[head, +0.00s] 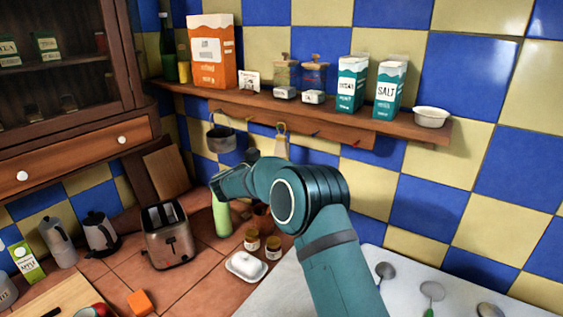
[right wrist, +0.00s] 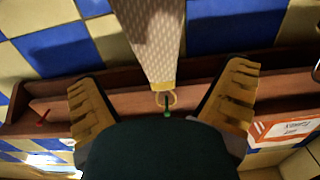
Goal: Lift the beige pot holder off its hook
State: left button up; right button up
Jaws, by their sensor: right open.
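The beige pot holder (head: 282,146) hangs by its loop from a hook on the rail under the wooden shelf. In the right wrist view the patterned pot holder (right wrist: 152,38) shows large, its loop (right wrist: 173,97) around a green-tipped hook (right wrist: 167,113). My right gripper (right wrist: 163,85) is open, with its two tan-padded fingers spread on either side of the loop end; I see no finger touching the cloth. In the head view my arm hides most of this gripper. My left gripper is not in view.
The shelf (head: 425,126) above holds cartons, jars and a white bowl (head: 431,117). A dark pan (head: 221,139) hangs left of the pot holder. Other hooks on the rail are empty. A toaster (head: 168,236), green bottle and small jars stand on the counter below.

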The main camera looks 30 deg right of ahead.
aim_at(280, 153)
jog(key=shift+f+p+x, duration=0.15)
jog(key=shift+p+x, duration=0.1)
jog(key=shift+x, duration=1.1)
jog(key=shift+f+p+x, duration=0.1)
jog(key=shift+p+x, duration=0.1)
jog(key=shift+x, duration=1.2)
jog(key=shift+s, duration=0.1)
jog(key=shift+c, duration=0.3)
jog(key=c, duration=1.2)
